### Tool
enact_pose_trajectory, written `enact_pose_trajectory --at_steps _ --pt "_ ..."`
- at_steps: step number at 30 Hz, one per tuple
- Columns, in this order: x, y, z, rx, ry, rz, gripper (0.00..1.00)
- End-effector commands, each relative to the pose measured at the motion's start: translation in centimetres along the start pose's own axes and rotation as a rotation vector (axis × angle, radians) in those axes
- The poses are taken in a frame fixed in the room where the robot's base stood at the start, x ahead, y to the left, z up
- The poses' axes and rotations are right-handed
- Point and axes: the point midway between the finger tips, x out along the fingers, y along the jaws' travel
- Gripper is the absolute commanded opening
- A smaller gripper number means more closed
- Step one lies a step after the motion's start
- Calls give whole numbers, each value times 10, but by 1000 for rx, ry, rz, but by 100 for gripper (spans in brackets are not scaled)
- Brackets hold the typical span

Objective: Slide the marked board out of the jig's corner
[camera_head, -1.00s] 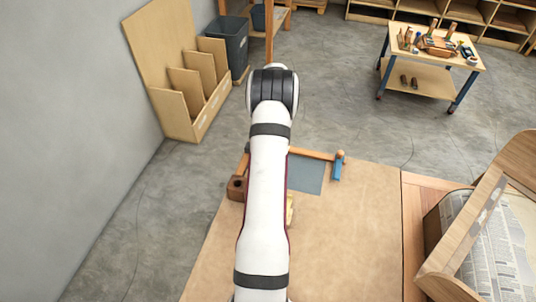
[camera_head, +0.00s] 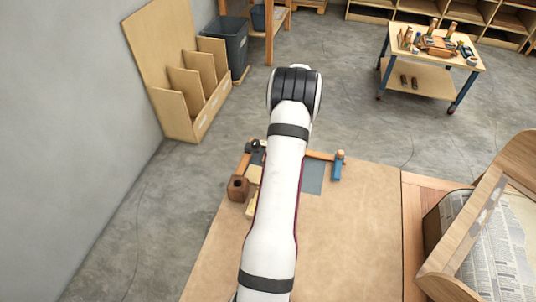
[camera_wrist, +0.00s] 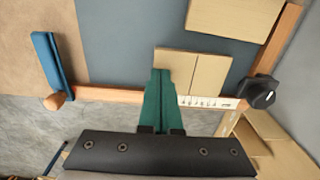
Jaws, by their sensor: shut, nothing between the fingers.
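In the wrist view my gripper (camera_wrist: 158,76), with green fingers, is shut and empty. Its tips overlap the left part of a pale board (camera_wrist: 190,68) with a dark line or seam across it; contact cannot be told. I cannot tell if this is one board or two. A larger pale board (camera_wrist: 235,15) lies apart, towards the wooden side rail. The jig's rails (camera_wrist: 110,95) meet near a black knob (camera_wrist: 258,92), with a white scale strip beside it. In the head view my arm hides the gripper; a pale board (camera_head: 254,173) shows left of it.
A blue-grey mat (camera_wrist: 130,40) lies inside the rails. A blue clamp-like piece (camera_head: 337,167) sits at the rail's right end. A brown block (camera_head: 238,188) stands at the bench's left edge. The brown bench top (camera_head: 360,230) is clear to the right.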

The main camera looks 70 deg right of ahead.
Motion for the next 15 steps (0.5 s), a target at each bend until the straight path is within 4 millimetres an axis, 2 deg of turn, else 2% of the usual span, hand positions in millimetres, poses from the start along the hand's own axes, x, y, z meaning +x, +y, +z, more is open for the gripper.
enact_pose_trajectory --at_steps 15 --pt "1 30 1 1 -2 1 0"
